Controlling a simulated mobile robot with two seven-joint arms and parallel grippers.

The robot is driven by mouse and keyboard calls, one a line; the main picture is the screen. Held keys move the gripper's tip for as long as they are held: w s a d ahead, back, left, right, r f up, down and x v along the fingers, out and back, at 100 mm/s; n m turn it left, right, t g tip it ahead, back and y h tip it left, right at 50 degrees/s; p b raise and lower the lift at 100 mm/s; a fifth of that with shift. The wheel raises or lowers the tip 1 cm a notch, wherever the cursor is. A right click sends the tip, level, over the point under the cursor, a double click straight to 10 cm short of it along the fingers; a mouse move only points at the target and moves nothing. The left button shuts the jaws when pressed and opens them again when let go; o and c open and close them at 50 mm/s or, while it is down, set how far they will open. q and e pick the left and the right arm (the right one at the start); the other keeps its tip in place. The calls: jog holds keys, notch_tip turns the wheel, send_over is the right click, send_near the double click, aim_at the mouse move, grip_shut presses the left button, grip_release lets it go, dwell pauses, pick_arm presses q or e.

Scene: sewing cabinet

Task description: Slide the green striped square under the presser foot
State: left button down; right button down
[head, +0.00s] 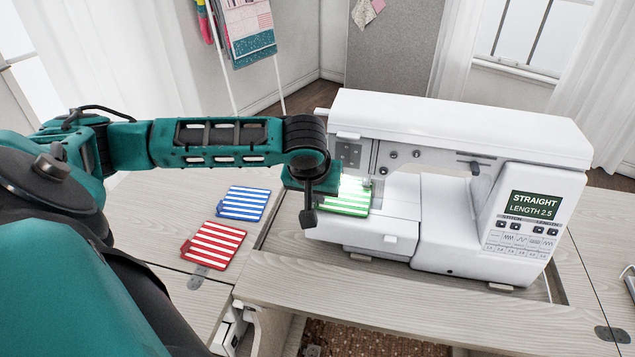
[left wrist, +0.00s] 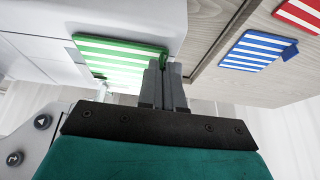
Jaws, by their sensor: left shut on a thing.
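The green striped square (head: 349,196) lies flat on the bed of the white sewing machine (head: 462,140), in the lit area under the needle head. It also shows in the left wrist view (left wrist: 112,58). My left gripper (left wrist: 165,72) is shut on the edge of the green square. In the head view the left gripper (head: 308,208) is at the left end of the machine bed, and my arm hides part of it. The presser foot (head: 367,183) is small and close to the square; I cannot tell exactly how much of the square lies beneath it. My right gripper is not in view.
A blue striped square (head: 243,203) and a red striped square (head: 213,244) lie on the wooden cabinet top (head: 330,290) left of the machine. The machine's display panel (head: 534,206) is at the right. The cabinet top in front is clear.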

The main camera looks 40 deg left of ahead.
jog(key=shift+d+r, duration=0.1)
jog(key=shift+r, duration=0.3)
pick_arm(q)
jog(key=c, duration=1.2)
grip_release()
